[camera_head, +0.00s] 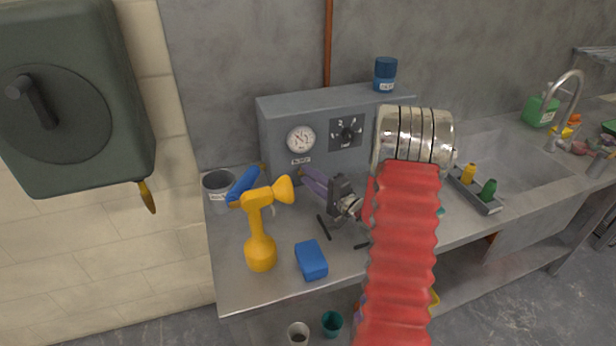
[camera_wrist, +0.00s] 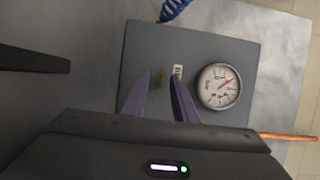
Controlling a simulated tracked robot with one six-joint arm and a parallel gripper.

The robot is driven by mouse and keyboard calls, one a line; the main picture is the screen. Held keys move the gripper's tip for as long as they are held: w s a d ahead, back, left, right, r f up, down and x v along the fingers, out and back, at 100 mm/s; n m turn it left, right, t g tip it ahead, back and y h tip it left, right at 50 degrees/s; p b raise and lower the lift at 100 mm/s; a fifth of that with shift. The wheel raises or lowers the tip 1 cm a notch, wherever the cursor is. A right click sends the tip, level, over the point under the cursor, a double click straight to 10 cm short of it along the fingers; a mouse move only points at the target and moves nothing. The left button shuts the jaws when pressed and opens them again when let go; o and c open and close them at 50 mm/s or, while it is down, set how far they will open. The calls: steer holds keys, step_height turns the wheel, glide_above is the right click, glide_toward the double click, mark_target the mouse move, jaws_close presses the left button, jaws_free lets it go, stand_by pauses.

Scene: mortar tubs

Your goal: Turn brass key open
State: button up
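The brass key (camera_wrist: 161,77) is a small upright brass piece on the grey box's front, beside a white label (camera_wrist: 178,72) and the round gauge (camera_wrist: 219,86) in the wrist view. My gripper (camera_wrist: 158,88) is open, with its two purple fingers pointing at the box and one on each side of the key in that view. I cannot tell how far the tips are from it or whether they touch it. In the head view my gripper (camera_head: 304,174) is low at the box front, below the gauge, and the key is not clearly seen there.
The grey box (camera_head: 362,107) stands on a steel counter (camera_head: 236,284) and bears a dark knob panel and a blue jar (camera_head: 385,75).

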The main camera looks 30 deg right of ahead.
steer(key=shift+w+a, duration=0.1)
steer(key=shift+w, duration=0.4)
jaws_close()
